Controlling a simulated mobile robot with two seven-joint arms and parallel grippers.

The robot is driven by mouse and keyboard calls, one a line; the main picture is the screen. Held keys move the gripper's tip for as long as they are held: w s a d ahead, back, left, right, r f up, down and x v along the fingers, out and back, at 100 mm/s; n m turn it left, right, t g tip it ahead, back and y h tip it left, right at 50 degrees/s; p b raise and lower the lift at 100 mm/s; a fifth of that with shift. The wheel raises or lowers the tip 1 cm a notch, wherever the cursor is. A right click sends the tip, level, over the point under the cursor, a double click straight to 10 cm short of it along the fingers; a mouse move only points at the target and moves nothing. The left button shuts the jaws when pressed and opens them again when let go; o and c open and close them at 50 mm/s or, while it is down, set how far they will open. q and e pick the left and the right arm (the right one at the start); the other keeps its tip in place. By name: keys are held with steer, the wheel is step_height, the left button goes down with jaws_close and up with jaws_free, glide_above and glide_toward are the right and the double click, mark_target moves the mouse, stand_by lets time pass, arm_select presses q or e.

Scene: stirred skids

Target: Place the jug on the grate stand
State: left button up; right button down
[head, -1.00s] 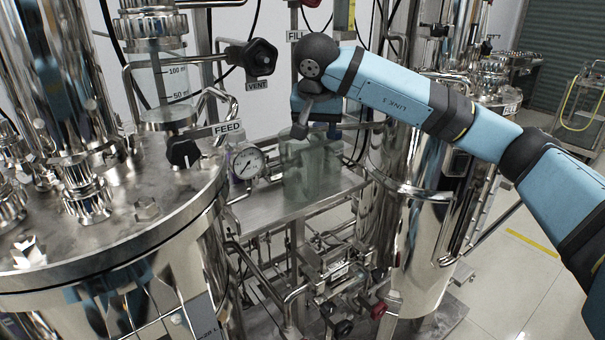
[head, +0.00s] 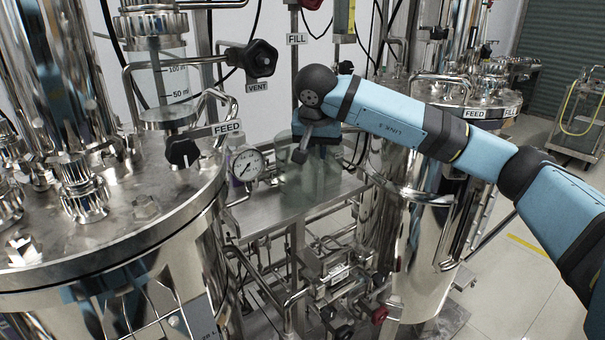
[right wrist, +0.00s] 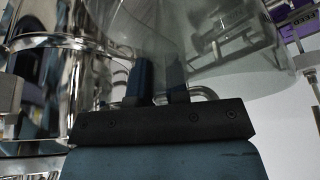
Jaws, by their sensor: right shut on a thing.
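The jug (head: 308,185) is a clear, greenish vessel between the two steel tanks in the head view. It looks upright. My right gripper (head: 303,150) is at its upper part, and the arm hides part of its rim. In the right wrist view the two dark fingers (right wrist: 158,82) are close together at the jug's clear wall (right wrist: 225,45), shut on it. The grate stand (head: 290,212) appears to be the metal shelf below the jug. I cannot tell whether the jug's base touches it. My left gripper is not in view.
A pressure gauge (head: 247,166) stands just left of the jug. The left tank (head: 130,235) and right tank (head: 405,215) crowd both sides. Valves and pipes (head: 335,275) fill the space below the shelf. Open floor (head: 510,280) lies at the right.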

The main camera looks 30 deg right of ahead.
stand_by(0.4)
steer(key=shift+r, duration=0.7)
step_height(320, 180, up, 2)
steer(key=shift+r+p, duration=0.2)
steer(key=shift+p, duration=0.25)
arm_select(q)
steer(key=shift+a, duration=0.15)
arm_select(e)
steer(key=s+d, duration=0.2)
steer(key=s, duration=1.6)
steer(key=shift+d+f, duration=0.15)
steer(key=shift+d, duration=0.1)
